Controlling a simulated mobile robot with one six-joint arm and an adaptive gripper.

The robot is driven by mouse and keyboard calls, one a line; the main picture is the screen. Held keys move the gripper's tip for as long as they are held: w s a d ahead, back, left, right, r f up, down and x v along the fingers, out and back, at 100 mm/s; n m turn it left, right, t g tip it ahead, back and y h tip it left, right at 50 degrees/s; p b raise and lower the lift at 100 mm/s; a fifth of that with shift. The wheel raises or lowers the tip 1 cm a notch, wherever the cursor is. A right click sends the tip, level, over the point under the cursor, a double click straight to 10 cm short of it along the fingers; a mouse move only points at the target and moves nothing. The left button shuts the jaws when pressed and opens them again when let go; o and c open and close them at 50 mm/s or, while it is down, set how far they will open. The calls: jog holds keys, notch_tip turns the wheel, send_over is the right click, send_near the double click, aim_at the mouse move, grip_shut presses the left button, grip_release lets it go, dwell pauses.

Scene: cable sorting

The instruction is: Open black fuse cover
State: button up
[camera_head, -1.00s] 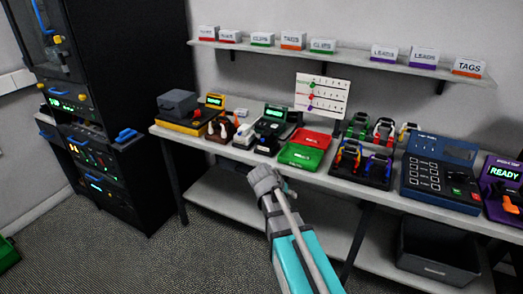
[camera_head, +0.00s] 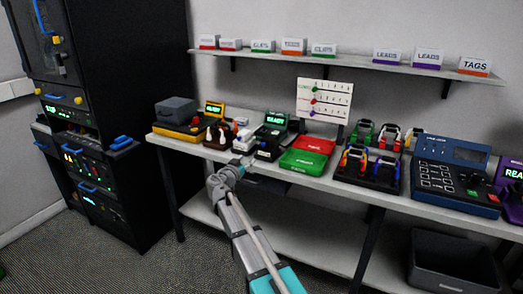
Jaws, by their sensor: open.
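A dark tester with a lit green screen (camera_head: 275,121) stands on the bench, left of the red and green trays. A small black block on its front (camera_head: 266,153) may be the black fuse cover; it is too small to tell whether it is shut. My gripper (camera_head: 244,160) is open at the bench's front edge, just left of and in front of this block. It appears empty and apart from the block. My arm reaches up to it from the bottom of the view.
A white device (camera_head: 242,140) stands close behind my gripper. The red tray (camera_head: 314,145) and green tray (camera_head: 303,161) lie to the right, with cable holders (camera_head: 368,167) beyond. A dark bin (camera_head: 455,262) sits on the lower shelf.

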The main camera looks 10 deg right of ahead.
aim_at(262, 145)
jog(key=shift+w+d, duration=0.1)
jog(key=shift+w, duration=0.05)
jog(key=x, duration=1.3)
jog(key=shift+w+d, duration=0.2)
